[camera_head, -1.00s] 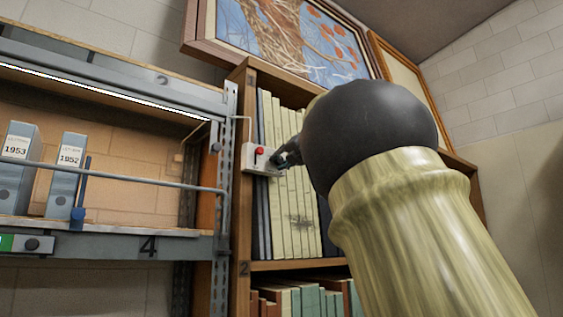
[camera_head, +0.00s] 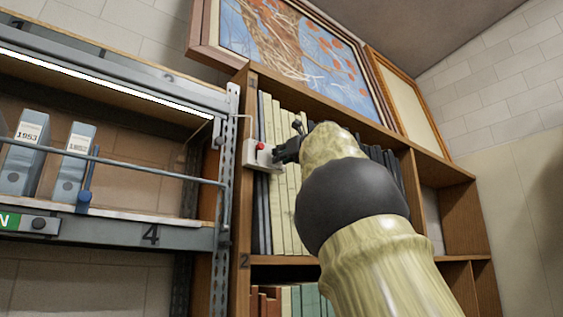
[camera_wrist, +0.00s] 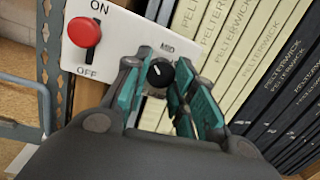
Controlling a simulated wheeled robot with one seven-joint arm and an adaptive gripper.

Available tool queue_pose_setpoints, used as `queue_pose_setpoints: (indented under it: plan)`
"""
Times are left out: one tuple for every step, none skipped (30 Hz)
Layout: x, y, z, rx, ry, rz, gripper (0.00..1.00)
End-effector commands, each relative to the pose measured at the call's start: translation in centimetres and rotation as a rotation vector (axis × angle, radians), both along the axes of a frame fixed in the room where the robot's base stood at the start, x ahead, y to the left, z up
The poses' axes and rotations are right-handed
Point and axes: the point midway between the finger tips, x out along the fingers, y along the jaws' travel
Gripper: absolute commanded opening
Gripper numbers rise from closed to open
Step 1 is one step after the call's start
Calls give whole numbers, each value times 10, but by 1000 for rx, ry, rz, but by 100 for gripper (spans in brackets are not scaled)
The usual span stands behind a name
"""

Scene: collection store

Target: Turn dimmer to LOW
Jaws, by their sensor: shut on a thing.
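The dimmer is a round black knob (camera_wrist: 160,72) with a white pointer line on a white control box (camera_wrist: 118,32). The label MID shows above the knob; other dimmer labels are hidden. In the wrist view, the teal fingers of my gripper (camera_wrist: 162,84) stand on both sides of the knob and are shut on it.
A red knob (camera_wrist: 84,32) on an ON/OFF slot sits left of the dimmer, near ON. A metal shelf (camera_head: 150,235) with binders and a rail (camera_head: 130,166) stands left. Books (camera_wrist: 255,50) fill the bookcase right behind the box.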

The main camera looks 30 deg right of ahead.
Motion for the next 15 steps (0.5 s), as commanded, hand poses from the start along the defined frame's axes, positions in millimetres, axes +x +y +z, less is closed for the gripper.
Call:
queue_pose_setpoints:
  plan:
    - [0, -1, -2, -27, -2, -1, 2]
    - [0, -1, -2, -40, -3, -2, 2]
    - [0, -1, -2, -58, -5, -2, 2]
    - [0, -1, -2, -70, -6, -1, 2]
    - [0, -1, -1, -80, -6, -1, 2]
    - [0, -1, -1, -93, -7, -1, 2]
    - [0, -1, -1, -101, -8, -1, 2]
    - [0, -1, -1, -108, -8, -1, 2]
    - [0, -1, -1, -115, -9, -1, 2]
    - [0, -1, -1, -120, -9, -1, 2]
    - [0, -1, -1, -124, -10, -1, 2]
    - [0, -1, -1, -130, -10, 0, 2]
    - [0, -1, 0, -133, -10, -1, 2]
    - [0, -1, 0, -135, -10, -1, 2]
    - [0, -1, 0, -137, -11, -1, 2]
